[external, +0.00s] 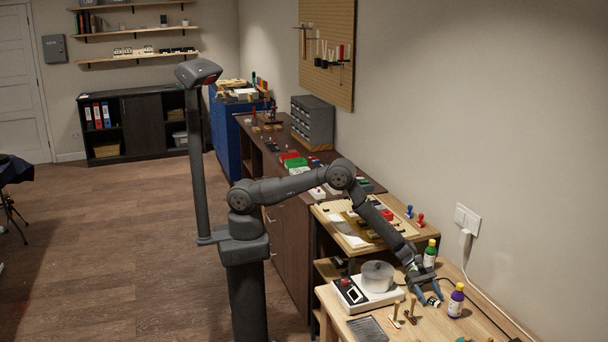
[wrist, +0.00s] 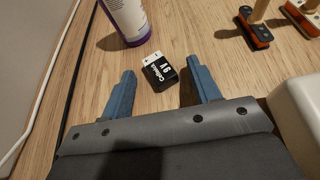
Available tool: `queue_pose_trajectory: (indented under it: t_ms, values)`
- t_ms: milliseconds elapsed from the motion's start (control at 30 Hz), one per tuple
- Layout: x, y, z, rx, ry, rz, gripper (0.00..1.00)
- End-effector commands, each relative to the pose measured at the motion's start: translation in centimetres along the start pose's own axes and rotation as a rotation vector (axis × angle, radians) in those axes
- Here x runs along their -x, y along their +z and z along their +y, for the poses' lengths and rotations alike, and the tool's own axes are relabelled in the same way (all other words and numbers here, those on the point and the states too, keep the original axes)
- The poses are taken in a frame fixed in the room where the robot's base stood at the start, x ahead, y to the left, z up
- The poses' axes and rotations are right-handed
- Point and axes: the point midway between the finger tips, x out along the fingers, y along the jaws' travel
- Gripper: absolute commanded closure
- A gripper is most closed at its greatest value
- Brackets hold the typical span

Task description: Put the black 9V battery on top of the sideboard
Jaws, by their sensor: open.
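The black 9V battery (wrist: 160,74) lies on the light wooden bench, its white lettering facing up and its pale end pointing away from my gripper. My gripper (wrist: 160,72) is open, with one blue finger on each side of the battery and visible gaps between. In the external view my gripper (external: 431,297) is low over the near bench, and the battery is small and partly hidden there. A long dark-brown cabinet (external: 290,225) runs along the right wall, and a black low cabinet (external: 145,118) stands at the back wall. I cannot tell which is the sideboard.
A purple-labelled bottle (external: 456,301) stands close to the battery, and a green-labelled bottle (external: 430,254) stands farther back. Small trays and parts crowd the brown cabinet's top; the black cabinet's top looks clear.

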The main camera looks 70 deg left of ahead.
Motion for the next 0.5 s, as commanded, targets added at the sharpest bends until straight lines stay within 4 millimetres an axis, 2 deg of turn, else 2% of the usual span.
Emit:
queue_pose_trajectory:
  t_ms: [267, 367, 500]
  values:
    - [-0.41, 0.01, 0.06, 0.0, 0.001, 0.0, 0.44]
    - [-0.4, 0.01, 0.05, 0.001, 0.001, 0.0, 0.59]
    - [-0.39, 0.01, 0.05, 0.001, 0.001, 0.0, 0.87]
